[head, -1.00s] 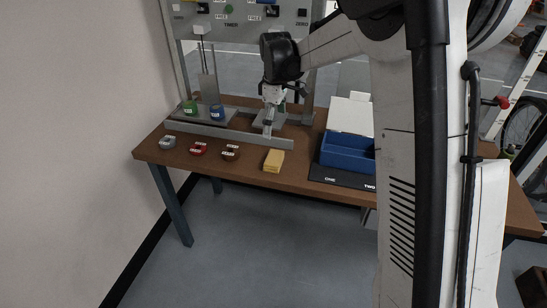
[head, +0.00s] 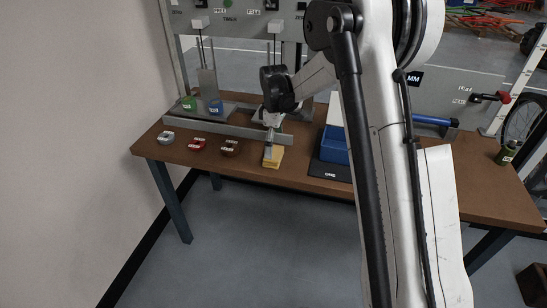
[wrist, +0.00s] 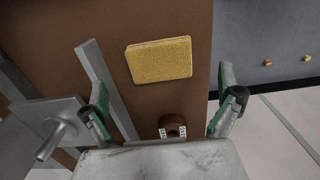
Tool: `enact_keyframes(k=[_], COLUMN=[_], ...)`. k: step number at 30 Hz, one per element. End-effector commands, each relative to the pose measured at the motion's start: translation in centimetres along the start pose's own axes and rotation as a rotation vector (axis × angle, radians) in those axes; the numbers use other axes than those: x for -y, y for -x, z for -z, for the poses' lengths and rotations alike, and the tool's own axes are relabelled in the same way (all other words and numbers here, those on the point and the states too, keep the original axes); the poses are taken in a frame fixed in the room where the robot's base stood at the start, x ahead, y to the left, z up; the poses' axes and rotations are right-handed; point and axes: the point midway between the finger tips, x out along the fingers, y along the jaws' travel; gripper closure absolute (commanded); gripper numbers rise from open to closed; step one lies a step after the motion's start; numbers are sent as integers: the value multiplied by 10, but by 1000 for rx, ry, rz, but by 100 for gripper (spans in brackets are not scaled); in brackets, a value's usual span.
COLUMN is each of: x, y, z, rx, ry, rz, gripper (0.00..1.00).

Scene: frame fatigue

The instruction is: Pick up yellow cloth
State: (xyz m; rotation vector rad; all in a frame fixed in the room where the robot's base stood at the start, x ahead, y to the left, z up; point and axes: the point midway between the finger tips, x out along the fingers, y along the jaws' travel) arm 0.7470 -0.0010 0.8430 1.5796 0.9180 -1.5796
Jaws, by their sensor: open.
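The yellow cloth (head: 275,159) is a small folded rectangle lying flat on the brown table near its front edge. In the wrist view the cloth (wrist: 160,60) lies ahead of and between my fingers, apart from them. My gripper (head: 269,150) is above the table at the cloth and hides part of it in the head view. In the wrist view my gripper (wrist: 166,105) has its green-and-black fingers spread wide, with nothing held.
Grey, red and brown labelled objects (head: 198,145) sit left of the cloth. A grey metal rail (head: 225,131) runs behind. A blue box (head: 335,146) on a black mat stands to the right. A brown ring-like object (wrist: 173,127) shows near my fingers.

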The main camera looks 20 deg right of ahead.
Motion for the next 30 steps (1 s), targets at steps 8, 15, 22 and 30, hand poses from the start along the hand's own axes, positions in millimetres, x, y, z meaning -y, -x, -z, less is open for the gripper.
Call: enact_keyframes(k=[8, 15, 22, 30], x=[1, 1, 1, 1], y=[-30, -52, -51, -51], z=[1, 1, 1, 1], rx=[0, 0, 0, 0], ry=[0, 0, 0, 0], rz=[0, 0, 0, 0], gripper=[0, 0, 8, 44])
